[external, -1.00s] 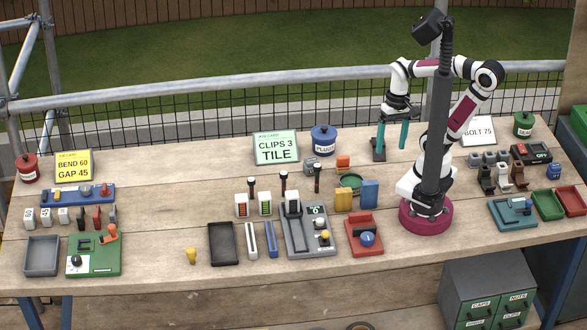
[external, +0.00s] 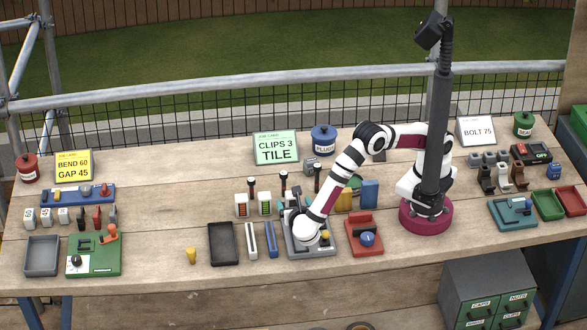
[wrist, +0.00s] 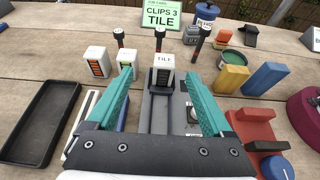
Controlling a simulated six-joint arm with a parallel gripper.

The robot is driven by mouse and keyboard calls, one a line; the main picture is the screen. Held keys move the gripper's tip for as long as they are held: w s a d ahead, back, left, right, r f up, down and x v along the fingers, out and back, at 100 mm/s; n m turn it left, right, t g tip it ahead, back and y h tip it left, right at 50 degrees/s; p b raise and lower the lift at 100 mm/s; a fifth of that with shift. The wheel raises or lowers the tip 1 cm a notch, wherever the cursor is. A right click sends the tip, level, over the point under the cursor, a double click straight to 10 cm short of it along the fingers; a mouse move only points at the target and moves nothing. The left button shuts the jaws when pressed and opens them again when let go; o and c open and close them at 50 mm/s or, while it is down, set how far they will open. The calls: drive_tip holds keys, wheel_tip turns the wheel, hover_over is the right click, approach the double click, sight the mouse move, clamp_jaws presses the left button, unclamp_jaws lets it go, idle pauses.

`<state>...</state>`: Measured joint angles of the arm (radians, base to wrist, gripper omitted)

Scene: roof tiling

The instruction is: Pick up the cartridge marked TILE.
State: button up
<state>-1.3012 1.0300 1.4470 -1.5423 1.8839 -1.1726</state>
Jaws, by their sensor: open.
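The cartridge marked TILE (wrist: 164,62) is white with a dark lower front. In the wrist view it stands upright at the far end of the grey machine (wrist: 178,122), straight ahead of my gripper. My gripper (wrist: 165,78) is open, with its two green fingers pointing towards the cartridge, one to each side in the picture. Nothing is between the fingertips that I can see held. In the external view my gripper is low over the grey machine (external: 301,250), and my arm hides much of the machine and cartridge.
Two white cartridges with coloured bars (wrist: 96,61) (wrist: 126,60) stand to the left. Black-handled tools (wrist: 158,40) stand behind. Yellow (wrist: 231,78) and blue blocks (wrist: 264,78) are at the right, a black tray (wrist: 40,122) at the left, and a red device (external: 364,236) beside the machine.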

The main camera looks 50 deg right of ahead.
sight(292, 203)
drive_tip(key=x, duration=0.9)
drive_tip(key=f+x, duration=0.1)
drive_tip(key=x, duration=0.3)
drive_tip(key=shift+s+d, duration=0.2)
drive_tip(key=shift+d, duration=0.2)
clamp_jaws()
drive_tip(key=shift+r, duration=0.1)
